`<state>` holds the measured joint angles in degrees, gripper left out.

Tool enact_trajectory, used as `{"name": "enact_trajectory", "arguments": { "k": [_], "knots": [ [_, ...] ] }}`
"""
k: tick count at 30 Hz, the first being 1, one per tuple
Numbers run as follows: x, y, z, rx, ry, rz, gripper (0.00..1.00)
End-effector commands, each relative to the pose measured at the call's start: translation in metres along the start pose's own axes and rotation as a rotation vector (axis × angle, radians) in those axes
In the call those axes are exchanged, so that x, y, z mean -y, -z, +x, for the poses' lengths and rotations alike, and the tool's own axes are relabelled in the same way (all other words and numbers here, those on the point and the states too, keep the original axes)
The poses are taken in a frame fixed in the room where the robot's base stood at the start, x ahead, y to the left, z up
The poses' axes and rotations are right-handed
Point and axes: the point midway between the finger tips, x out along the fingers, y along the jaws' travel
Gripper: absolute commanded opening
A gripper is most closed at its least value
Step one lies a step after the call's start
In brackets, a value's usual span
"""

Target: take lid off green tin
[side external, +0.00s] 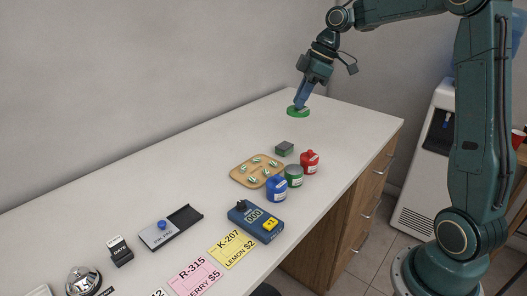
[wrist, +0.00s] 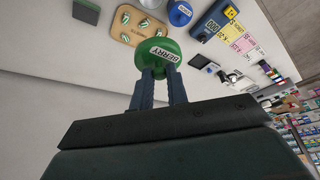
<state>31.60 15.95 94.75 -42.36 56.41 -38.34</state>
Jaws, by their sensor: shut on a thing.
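The green tin (side external: 293,176) stands on the counter between the blue and red tins, with a grey top and no green lid on it. My gripper (side external: 300,106) is at the far end of the counter, well away from the tin. It is shut on a round green lid (side external: 298,113). In the wrist view the lid (wrist: 158,62) sits at the fingertips (wrist: 160,75) and bears a white label reading BERRY. The lid is low over the counter; I cannot tell if it touches it.
The blue tin (side external: 277,189) and red tin (side external: 309,161) flank the green tin. A wooden tray (side external: 240,176) with capsules, a small dark green box (side external: 284,148) and a blue counter device (side external: 255,222) are nearby. The counter (side external: 345,125) is clear around my gripper.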

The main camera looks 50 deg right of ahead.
Motion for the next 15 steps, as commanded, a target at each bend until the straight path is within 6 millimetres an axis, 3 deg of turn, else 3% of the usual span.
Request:
{"name": "enact_trajectory", "arguments": {
  "k": [15],
  "knots": [
    [0.0, 0.0029, -0.0078, 0.0, -0.001, 0.0, 0.0]
  ]
}}
